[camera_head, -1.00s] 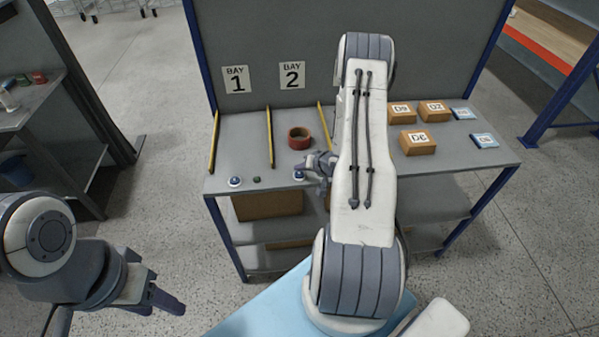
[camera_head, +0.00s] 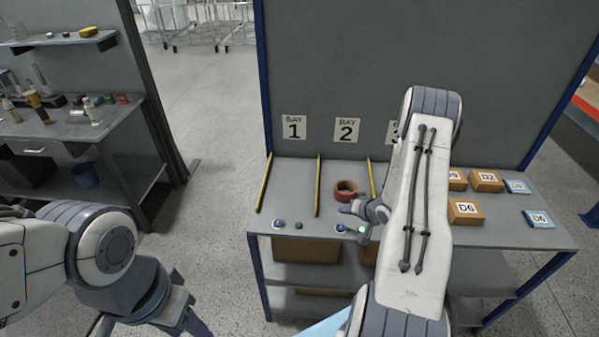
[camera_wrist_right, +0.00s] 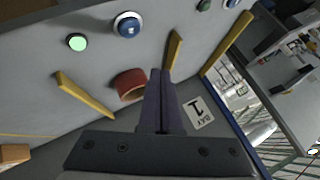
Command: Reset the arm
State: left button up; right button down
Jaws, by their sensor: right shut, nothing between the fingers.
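My right arm reaches over the grey workbench (camera_head: 500,235). Its gripper (camera_head: 350,209) is shut and empty above the front of the bench, near a red-brown tape roll (camera_head: 345,190). In the right wrist view, the shut fingers (camera_wrist_right: 161,75) point past the tape roll (camera_wrist_right: 130,85) toward the Bay 1 sign (camera_wrist_right: 198,112). A blue button (camera_head: 341,228) and a lit green lamp (camera_head: 361,229) sit at the front edge, just below the gripper in the head view. My left gripper (camera_head: 195,322) is at the bottom left, away from the bench and partly cut off; its jaw state is unclear.
Yellow dividers (camera_head: 317,185) split the bench. Another blue button (camera_head: 278,225) and a dark green lamp (camera_head: 299,226) are at left. Cardboard boxes (camera_head: 465,212) and blue packs (camera_head: 539,218) lie at right. Bay signs (camera_head: 347,130) hang on the back panel. A side bench (camera_head: 100,125) stands at left.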

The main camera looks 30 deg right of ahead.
jog(key=w+a+r+n+g+b, duration=0.1)
jog(key=a+r+n+g+b, duration=0.25)
jog(key=a, duration=0.65)
jog(key=w+a+r+n+b, duration=0.15)
jog(key=a+r+n, duration=0.25)
jog(key=a+r, duration=0.5)
jog(key=s+a+r+n+g+b, duration=0.3)
jog(key=s+a+n, duration=0.1)
jog(key=s+a, duration=1)
jog(key=s+a+n+g, duration=0.1)
jog(key=s+a+n, duration=0.1)
jog(key=s, duration=0.5)
jog(key=s+a+r+n+g+b, duration=0.1)
jog(key=s+a+n, duration=0.1)
jog(key=s, duration=0.6)
jog(key=shift+a+r+g, duration=0.3)
jog(key=shift+a+g, duration=0.05)
